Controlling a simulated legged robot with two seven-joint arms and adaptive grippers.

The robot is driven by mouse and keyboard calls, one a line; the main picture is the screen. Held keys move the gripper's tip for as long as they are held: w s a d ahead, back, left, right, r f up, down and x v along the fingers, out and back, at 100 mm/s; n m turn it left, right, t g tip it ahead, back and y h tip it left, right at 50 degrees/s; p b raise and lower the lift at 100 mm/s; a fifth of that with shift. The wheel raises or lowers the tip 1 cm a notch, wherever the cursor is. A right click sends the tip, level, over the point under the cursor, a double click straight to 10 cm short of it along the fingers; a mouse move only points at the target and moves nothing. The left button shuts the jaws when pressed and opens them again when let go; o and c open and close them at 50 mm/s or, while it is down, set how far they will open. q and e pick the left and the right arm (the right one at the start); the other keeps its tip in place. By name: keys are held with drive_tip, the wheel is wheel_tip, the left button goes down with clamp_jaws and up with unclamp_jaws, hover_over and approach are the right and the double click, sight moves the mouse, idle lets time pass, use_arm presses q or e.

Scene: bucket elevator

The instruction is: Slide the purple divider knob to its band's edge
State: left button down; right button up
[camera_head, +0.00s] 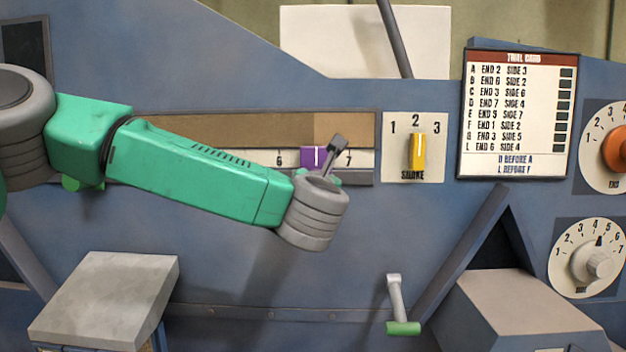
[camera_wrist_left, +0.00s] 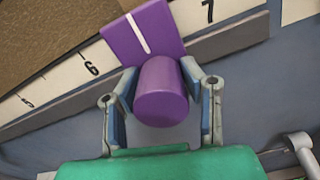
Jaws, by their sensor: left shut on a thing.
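The purple divider knob (camera_wrist_left: 162,95) is a short cylinder on a purple plate with a white line. My left gripper (camera_wrist_left: 160,90) is shut on the knob, with one finger on each side. In the head view the purple plate (camera_head: 313,158) sits on the white number strip (camera_head: 364,161) between 6 and 7. Its white line lies about midway between those numbers. My left wrist and the gripper's own parts hide the knob in the head view. My right gripper is not in view.
A tan panel (camera_head: 230,130) lies above the strip, with a lighter section at its right end. A yellow SMOKE switch (camera_head: 417,152) stands right of it. A trial card (camera_head: 518,115) hangs further right. A green-handled crank (camera_head: 402,328) sticks out below.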

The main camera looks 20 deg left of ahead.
use_arm(q)
drive_tip(key=c, duration=1)
unclamp_jaws()
drive_tip(key=shift+w+a+f, duration=0.15)
drive_tip(key=shift+w+f, duration=0.05)
drive_tip(key=shift+f, duration=0.35)
drive_tip(key=shift+w+a+f, duration=0.1)
drive_tip(key=shift+w+f, duration=0.05)
drive_tip(key=shift+w, duration=0.2)
drive_tip(key=shift+w+a, duration=0.15)
drive_tip(key=shift+a, duration=0.15)
drive_tip(key=shift+s+r, duration=0.3)
drive_tip(key=shift+s, duration=0.1)
drive_tip(key=v, duration=1.1)
drive_tip(key=shift+f, duration=0.3)
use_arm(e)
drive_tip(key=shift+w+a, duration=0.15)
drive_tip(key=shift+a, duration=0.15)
use_arm(q)
drive_tip(key=shift+r, duration=0.1)
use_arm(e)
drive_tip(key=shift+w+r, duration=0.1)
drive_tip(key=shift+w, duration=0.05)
